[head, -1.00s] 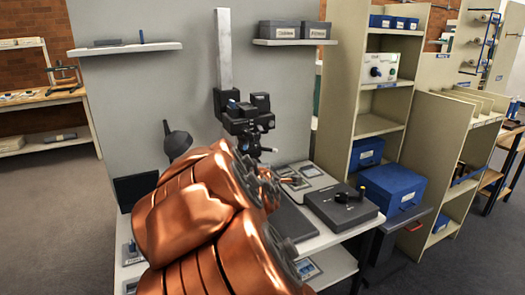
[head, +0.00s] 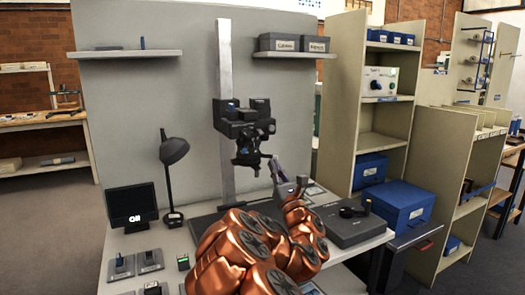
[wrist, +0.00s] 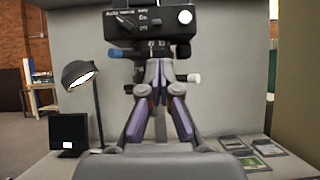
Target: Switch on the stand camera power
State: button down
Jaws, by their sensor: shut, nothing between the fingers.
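The stand camera (head: 243,122) is a black unit on a tall grey column (head: 225,70). In the wrist view the camera body (wrist: 150,22) fills the top centre, with small white lettering and a round white knob (wrist: 185,17) at its right; the lettering is too blurred to read fully. A blue-ended knob (wrist: 122,51) sticks out lower left. My gripper (wrist: 159,66) is shut and empty, its tips meeting just below the camera in the picture; I cannot tell whether they touch it. In the head view my gripper (head: 277,170) is right of and below the camera.
A small monitor (head: 131,206) with a white mark on its dark screen and a black lamp (head: 172,155) stand left. Small switch boxes (head: 149,261) lie in front. A dark grey box with a knob (head: 347,222) and blue boxes (head: 402,203) are right. Shelves hang above.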

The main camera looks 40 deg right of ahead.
aim_at(260, 132)
jog(key=shift+a, duration=0.1)
dwell(0.3)
jog(key=x, duration=1)
dwell(0.4)
jog(key=shift+r, duration=0.1)
dwell(0.4)
jog(key=shift+s+g+y, duration=0.15)
jog(key=shift+g+y, duration=0.15)
